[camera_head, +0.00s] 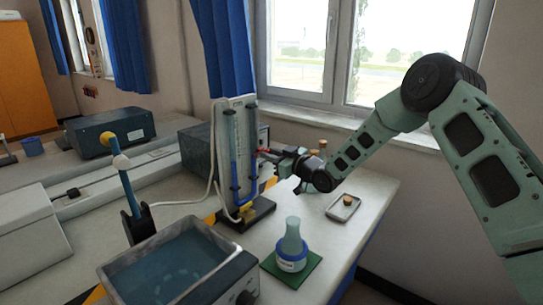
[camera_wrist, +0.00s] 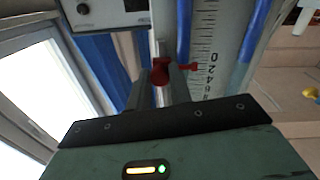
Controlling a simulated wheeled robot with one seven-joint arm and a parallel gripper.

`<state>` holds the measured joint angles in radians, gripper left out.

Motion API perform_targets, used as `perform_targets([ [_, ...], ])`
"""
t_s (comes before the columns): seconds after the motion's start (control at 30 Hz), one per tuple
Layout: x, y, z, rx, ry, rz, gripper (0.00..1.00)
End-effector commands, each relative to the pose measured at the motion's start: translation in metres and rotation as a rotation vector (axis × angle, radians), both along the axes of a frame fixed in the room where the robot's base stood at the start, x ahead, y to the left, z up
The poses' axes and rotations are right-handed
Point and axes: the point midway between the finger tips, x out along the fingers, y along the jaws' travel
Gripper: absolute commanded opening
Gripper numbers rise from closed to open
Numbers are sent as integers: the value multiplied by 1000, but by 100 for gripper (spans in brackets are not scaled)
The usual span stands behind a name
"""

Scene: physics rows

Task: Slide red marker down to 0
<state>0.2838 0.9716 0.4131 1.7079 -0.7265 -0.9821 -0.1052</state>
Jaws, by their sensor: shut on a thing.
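The red marker (camera_wrist: 161,72) sits between the two fingers of my gripper (camera_wrist: 161,82), which is shut on it. It rides at a pale metal rod, and its thin red pointer reaches right to the edge of the white scale (camera_wrist: 208,62). The pointer tip lies close to the 0 and 2 marks; the exact reading is too small to tell. In the head view, my gripper (camera_head: 276,156) reaches from the right to the upright U-tube manometer (camera_head: 238,135) with blue liquid. A little red of the marker shows at its right side; the fingers hide most of it.
A flask (camera_head: 291,246) stands on a green mat in front of the manometer. A small tray (camera_head: 343,207) lies to the right, below my arm. A water bath (camera_head: 165,272) is front left. A grey box (camera_head: 195,148) stands behind the manometer.

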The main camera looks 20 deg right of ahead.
Motion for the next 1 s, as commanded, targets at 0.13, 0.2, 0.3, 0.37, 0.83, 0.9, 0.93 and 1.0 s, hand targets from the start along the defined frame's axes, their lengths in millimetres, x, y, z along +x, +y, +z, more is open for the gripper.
perform_targets([
  [0.13, -1, -1, -6, -4, 15, 0, 38],
  [0.2, -1, 0, -6, -4, 13, 0, 43],
  [0.3, -1, 0, -5, -3, 11, -1, 43],
  [0.37, -1, 0, -4, -3, 10, -1, 43],
  [0.83, -51, -35, -6, -4, 10, -3, 43],
  [0.9, -65, -44, -6, -5, 11, -3, 43],
  [0.93, -71, -48, -6, -3, 10, -4, 43],
  [1.0, -85, -57, -6, -3, 11, -3, 43],
])
